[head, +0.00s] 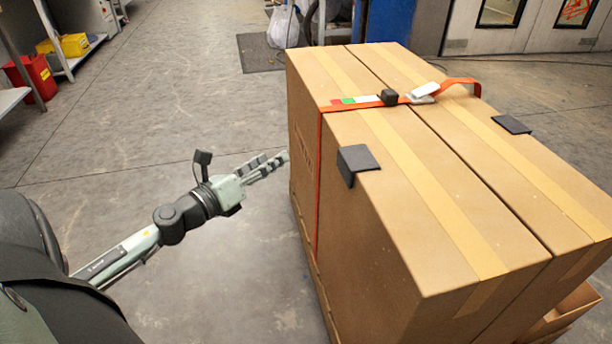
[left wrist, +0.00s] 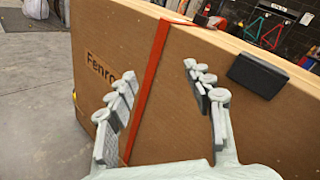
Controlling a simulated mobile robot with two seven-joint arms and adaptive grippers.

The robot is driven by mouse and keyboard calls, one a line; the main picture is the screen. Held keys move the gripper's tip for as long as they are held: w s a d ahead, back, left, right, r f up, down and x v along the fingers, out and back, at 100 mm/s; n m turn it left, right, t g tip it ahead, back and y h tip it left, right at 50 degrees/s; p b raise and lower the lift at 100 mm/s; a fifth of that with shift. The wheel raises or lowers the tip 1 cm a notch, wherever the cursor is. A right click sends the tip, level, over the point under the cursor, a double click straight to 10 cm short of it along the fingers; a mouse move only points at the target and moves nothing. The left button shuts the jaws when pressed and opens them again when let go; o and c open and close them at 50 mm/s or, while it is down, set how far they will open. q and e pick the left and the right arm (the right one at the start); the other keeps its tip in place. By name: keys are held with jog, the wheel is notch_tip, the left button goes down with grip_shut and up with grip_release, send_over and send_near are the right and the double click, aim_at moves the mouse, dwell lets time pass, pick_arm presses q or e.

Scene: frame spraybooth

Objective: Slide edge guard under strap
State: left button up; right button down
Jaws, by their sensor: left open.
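An orange strap (head: 319,185) runs up the left side of the big cardboard boxes (head: 440,190) and across their top, with a buckle (head: 424,91) and a loose curled end at the right. A dark edge guard (head: 356,164) sits over the left top edge, nearer than the strap and apart from it. A second dark guard (head: 512,124) lies on the right top edge. My left gripper (head: 285,158) is open and empty beside the left face. In the left wrist view, the strap (left wrist: 150,85) passes between its fingers and the guard (left wrist: 257,75) is right of them. My right gripper is not in view.
A small black block (head: 389,97) sits on the strap on top. Open grey floor (head: 240,260) lies left of the boxes. A shelf with a red bin (head: 32,78) and a yellow bin (head: 66,45) stands far left. A dark mat (head: 262,53) lies behind.

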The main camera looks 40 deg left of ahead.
pick_arm(q)
jog(key=d+r+m+h, duration=0.4)
jog(key=d+r+m, duration=0.15)
jog(key=m, duration=0.35)
jog(key=m+g+h+b, duration=0.15)
jog(key=m+g, duration=0.45)
jog(key=m, duration=1)
send_near(356, 175)
jog(key=shift+n+h, duration=0.3)
jog(key=shift+h, duration=0.05)
jog(key=x, duration=0.5)
jog(key=shift+w+a+f+p, duration=0.1)
jog(key=shift+w+f+p, duration=0.1)
jog(key=shift+p, duration=0.2)
jog(key=shift+x, duration=0.9)
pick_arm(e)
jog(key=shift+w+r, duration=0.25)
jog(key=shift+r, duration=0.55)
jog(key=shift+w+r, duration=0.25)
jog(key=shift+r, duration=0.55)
pick_arm(q)
jog(key=shift+f, duration=0.1)
jog(key=shift+c, duration=0.2)
jog(key=shift+s, duration=0.1)
grip_shut()
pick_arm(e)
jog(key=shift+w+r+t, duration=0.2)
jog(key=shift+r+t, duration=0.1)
